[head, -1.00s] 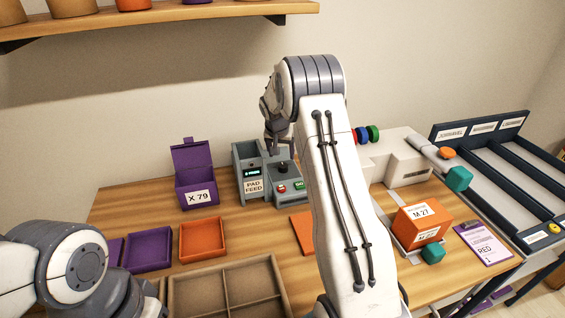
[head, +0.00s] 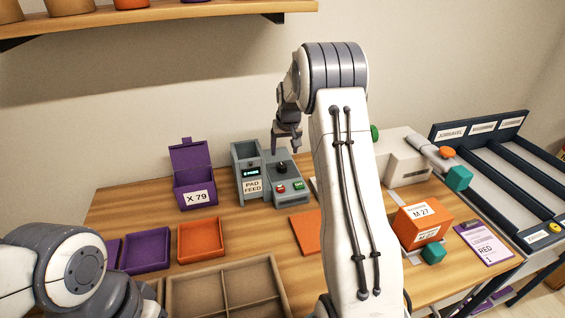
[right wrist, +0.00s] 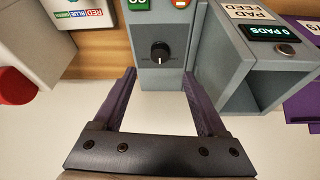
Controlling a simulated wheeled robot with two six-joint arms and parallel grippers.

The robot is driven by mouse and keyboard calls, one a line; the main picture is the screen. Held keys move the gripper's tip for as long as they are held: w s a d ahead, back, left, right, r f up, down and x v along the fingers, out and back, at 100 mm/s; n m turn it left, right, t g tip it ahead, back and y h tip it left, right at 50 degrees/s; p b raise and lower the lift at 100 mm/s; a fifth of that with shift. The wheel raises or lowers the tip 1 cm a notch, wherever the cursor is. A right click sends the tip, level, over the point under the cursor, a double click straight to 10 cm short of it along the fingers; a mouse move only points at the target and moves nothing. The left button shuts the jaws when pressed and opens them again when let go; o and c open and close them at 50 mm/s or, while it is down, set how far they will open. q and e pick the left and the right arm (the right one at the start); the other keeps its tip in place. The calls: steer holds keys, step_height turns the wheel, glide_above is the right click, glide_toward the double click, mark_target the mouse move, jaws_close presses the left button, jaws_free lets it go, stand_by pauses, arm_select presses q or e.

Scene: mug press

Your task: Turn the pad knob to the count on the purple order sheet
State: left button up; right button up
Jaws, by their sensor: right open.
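The pad feed machine (head: 251,186) is a grey box on the table. Its black knob (head: 282,169) sits on top of its right-hand part, and also shows in the right wrist view (right wrist: 160,52) with a white pointer mark. The display (right wrist: 272,32) reads 0 PADS. My right gripper (head: 286,148) is open and empty above the knob, apart from it; in the right wrist view the knob lies beyond and between its fingertips (right wrist: 159,76). The purple order sheet (head: 487,245) lies at the table's right; its count is too small to read. My left gripper is out of view.
A purple bin marked X 79 (head: 196,196) stands left of the machine. An orange M 27 box (head: 422,224) and a white press (head: 400,160) stand to the right.

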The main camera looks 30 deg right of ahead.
mark_target(283, 165)
steer(key=w+f+n, duration=0.1)
steer(key=f, duration=0.2)
steer(key=w+d+f+p, duration=0.1)
steer(key=f, duration=0.2)
steer(key=w+f+n, duration=0.1)
steer(key=f, duration=0.2)
steer(key=shift+w+d+f+n+t+y+p, duration=0.25)
steer(key=shift+w+n+t+y+p, duration=0.05)
steer(key=shift+w+y+p, duration=0.1)
jaws_close()
